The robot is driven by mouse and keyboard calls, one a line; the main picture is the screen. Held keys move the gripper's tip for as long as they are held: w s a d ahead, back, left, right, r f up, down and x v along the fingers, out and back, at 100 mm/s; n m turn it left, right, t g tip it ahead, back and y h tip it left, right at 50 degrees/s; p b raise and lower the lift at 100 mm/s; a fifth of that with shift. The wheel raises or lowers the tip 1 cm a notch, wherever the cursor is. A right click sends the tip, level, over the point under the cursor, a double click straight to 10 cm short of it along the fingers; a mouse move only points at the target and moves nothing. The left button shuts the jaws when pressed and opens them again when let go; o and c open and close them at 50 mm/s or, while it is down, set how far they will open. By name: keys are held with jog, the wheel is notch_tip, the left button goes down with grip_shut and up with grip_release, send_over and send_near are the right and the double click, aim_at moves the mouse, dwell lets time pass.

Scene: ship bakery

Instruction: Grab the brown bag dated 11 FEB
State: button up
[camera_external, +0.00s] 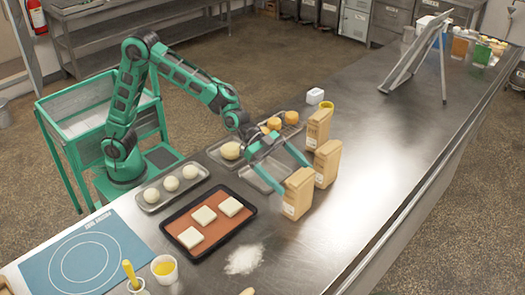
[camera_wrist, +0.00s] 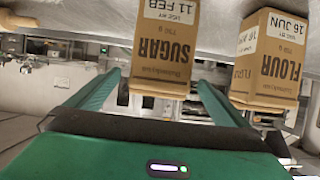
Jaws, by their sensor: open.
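The brown bag marked SUGAR (camera_wrist: 160,50), with a white label reading 11 FEB, appears between the two fingers of my gripper (camera_wrist: 158,80) in the wrist view, apparently beyond the fingertips. A brown FLOUR bag (camera_wrist: 268,62) with a 16 JUN label is to its right, past the right finger. In the external view my gripper (camera_external: 296,179) is open and low over the counter, beside the brown bags. These are a near bag (camera_external: 297,195), a middle bag (camera_external: 327,165) and a far bag (camera_external: 318,128). Their dates are unreadable there, so I cannot tell which is 11 FEB.
A dark tray (camera_external: 171,232) with white squares and a metal tray (camera_external: 147,206) with dough balls lie left of the bags. Flour (camera_external: 245,260) is spilled in front. A yellow cup (camera_external: 327,106) stands behind the bags. The counter (camera_external: 400,150) right of them is clear up to a metal stand (camera_external: 412,62).

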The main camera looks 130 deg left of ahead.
aim_at(307, 191)
jog(key=x, duration=0.8)
jog(key=shift+f, duration=0.1)
